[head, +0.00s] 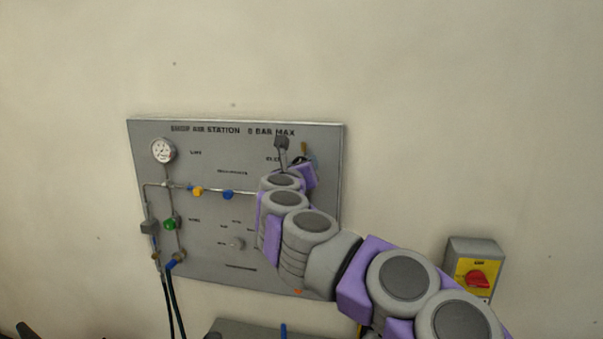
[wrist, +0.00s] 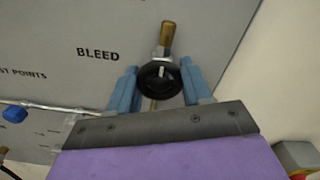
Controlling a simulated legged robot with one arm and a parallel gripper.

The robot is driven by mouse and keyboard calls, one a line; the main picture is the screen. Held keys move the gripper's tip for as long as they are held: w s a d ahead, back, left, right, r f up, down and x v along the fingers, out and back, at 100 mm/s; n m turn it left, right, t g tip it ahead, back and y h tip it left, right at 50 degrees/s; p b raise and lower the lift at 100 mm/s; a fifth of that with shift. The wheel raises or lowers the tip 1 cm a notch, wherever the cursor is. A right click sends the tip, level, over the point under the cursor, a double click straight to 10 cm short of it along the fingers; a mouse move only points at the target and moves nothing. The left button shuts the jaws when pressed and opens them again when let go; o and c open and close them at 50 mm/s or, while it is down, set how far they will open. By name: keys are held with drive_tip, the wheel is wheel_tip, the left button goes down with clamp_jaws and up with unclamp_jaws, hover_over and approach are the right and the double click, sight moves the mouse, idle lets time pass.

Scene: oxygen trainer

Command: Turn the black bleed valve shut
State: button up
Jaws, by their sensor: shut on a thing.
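The black bleed valve (wrist: 160,80) is a round black knob with a pale mark on its face, below a brass fitting (wrist: 167,33). It sits to the right of the printed word BLEED in the wrist view. My gripper (wrist: 160,84) has one blue finger on each side of the knob and is shut on it. In the head view my gripper (head: 304,162) is at the upper right of the grey panel (head: 200,270). My arm hides most of the valve there.
The panel also carries a gauge (head: 163,151), a yellow knob (head: 197,191), a blue knob (head: 228,195) and a green knob (head: 170,224). A box with a red switch (head: 475,279) is on the wall at right. Dark hoses (head: 173,305) hang at lower left.

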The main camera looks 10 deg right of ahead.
drive_tip(key=shift+w+f+m, duration=0.1)
drive_tip(key=shift+f+m, duration=0.35)
drive_tip(key=shift+m, duration=0.15)
drive_tip(key=o, duration=1)
drive_tip(key=shift+o, duration=0.2)
drive_tip(key=shift+r, duration=0.25)
drive_tip(key=p+v, duration=0.1)
drive_tip(key=v, duration=1.6)
drive_tip(key=shift+a+p, duration=0.2)
drive_tip(key=shift+p, duration=0.2)
